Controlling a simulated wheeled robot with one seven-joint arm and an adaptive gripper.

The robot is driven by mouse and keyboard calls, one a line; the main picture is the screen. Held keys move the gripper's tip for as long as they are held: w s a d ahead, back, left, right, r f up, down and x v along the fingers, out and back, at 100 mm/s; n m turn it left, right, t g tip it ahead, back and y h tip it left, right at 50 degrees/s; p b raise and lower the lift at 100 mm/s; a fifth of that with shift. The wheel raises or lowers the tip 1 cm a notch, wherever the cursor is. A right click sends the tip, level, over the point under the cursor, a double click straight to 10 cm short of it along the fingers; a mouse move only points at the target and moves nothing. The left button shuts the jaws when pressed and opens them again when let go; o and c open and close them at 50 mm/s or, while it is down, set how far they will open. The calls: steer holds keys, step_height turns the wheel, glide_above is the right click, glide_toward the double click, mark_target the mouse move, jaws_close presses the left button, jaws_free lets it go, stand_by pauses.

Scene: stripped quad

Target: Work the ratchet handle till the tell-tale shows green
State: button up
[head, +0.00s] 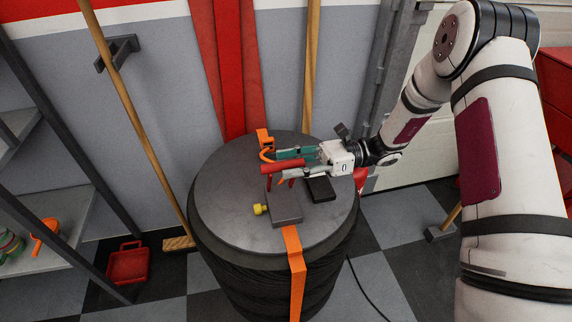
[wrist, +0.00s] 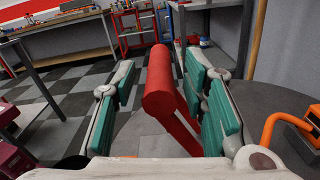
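A red ratchet handle (head: 283,165) stands over a grey ratchet block (head: 285,207) on a round dark lid (head: 225,205). In the wrist view the handle's round red grip (wrist: 160,95) lies between the two teal finger pads. My gripper (head: 297,163) is open around the handle, with a visible gap on the left; contact on the right is unclear. A small yellow knob (head: 259,209) sits at the block's left side. I cannot tell whether it is the tell-tale, and I see no green indicator. The ratchet's inner parts are partly hidden by my gripper.
An orange strap (head: 295,265) runs down the front of the black drum-like stack. An orange hook (head: 266,143) and a small black block (head: 320,189) are near my gripper.

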steer(key=shift+s+a, duration=0.15)
steer(key=shift+a, duration=0.55)
jaws_close()
steer(key=shift+s+d, duration=0.1)
